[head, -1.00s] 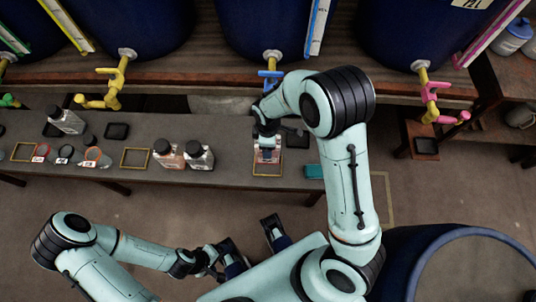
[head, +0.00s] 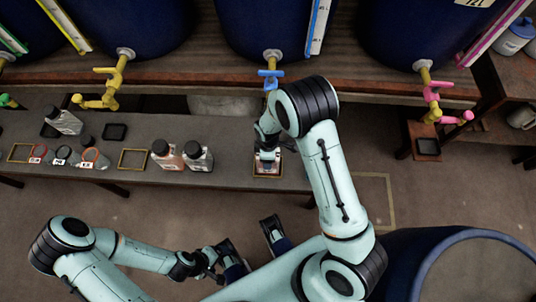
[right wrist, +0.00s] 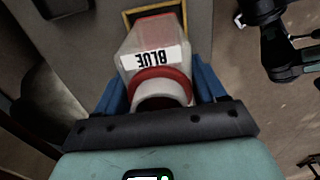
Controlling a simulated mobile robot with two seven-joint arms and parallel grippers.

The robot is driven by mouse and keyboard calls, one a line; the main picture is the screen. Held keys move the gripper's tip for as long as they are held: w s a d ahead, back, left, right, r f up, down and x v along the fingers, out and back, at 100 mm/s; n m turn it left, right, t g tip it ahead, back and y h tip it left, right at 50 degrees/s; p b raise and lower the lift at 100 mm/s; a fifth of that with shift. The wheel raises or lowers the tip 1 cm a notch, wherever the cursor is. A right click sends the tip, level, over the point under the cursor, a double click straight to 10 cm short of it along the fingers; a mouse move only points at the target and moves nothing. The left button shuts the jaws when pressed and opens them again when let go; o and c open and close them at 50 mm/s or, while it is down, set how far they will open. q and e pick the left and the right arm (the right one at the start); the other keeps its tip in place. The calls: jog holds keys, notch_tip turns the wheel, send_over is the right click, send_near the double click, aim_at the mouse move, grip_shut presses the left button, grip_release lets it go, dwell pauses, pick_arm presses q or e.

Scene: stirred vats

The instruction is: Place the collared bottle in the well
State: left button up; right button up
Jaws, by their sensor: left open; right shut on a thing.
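The collared bottle (right wrist: 151,62) is clear with pinkish contents, a red collar and a label reading BLUE. My right gripper (head: 267,154) is shut on it near the collar, fingers on both sides in the right wrist view (right wrist: 165,95). The yellow-framed well (head: 268,176) is on the bench under the gripper. Its frame also shows at the bottle's base in the right wrist view (right wrist: 130,18). The base appears within or just over the frame; I cannot tell if it touches bottom. My left gripper (head: 250,243) is open and empty, off the bench.
Two dark-capped bottles (head: 197,157) stand left of the well, with another empty yellow frame (head: 133,159) beyond them. A blue tap (head: 271,75) hangs from the vat behind. A large blue drum (head: 470,265) is at lower right.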

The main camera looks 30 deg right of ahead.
jog(key=shift+f, duration=0.2)
jog(key=o, duration=1.1)
jog(key=shift+r, duration=0.1)
jog(key=shift+r, duration=0.45)
notch_tip(320, 180, up, 12)
jog(key=shift+f+p, duration=0.25)
jog(key=shift+p, duration=0.8)
jog(key=shift+f, duration=0.1)
